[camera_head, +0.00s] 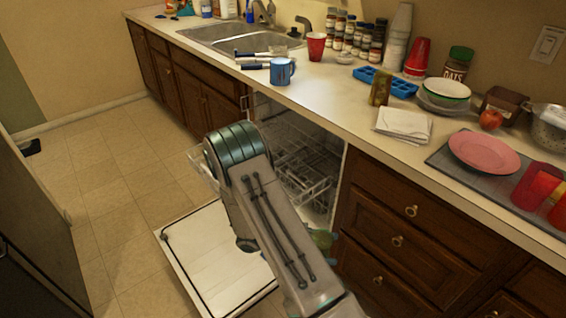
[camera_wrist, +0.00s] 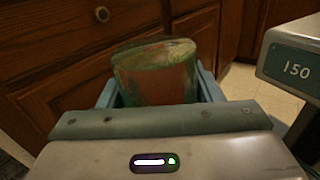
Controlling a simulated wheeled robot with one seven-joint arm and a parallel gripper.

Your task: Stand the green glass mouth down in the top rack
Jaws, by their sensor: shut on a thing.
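The green glass (camera_wrist: 155,75) is see-through and sits between the two blue-grey fingers of my gripper (camera_wrist: 158,92) in the wrist view. My gripper is shut on it. One round end of the glass faces up in that view; I cannot tell whether it is the mouth or the base. In the head view only a small green part of the glass (camera_head: 321,240) shows beside my arm, in front of the drawers. The top rack (camera_head: 308,180) is a wire rack pulled partly out of the open dishwasher. My arm hides part of it.
The dishwasher door (camera_head: 215,255) lies open and low. Wooden drawers (camera_head: 400,240) stand right of the rack. The counter above holds a blue mug (camera_head: 282,71), a greenish-brown glass (camera_head: 379,88), white napkins (camera_head: 403,124), a pink plate (camera_head: 484,152) and red cups (camera_head: 537,186).

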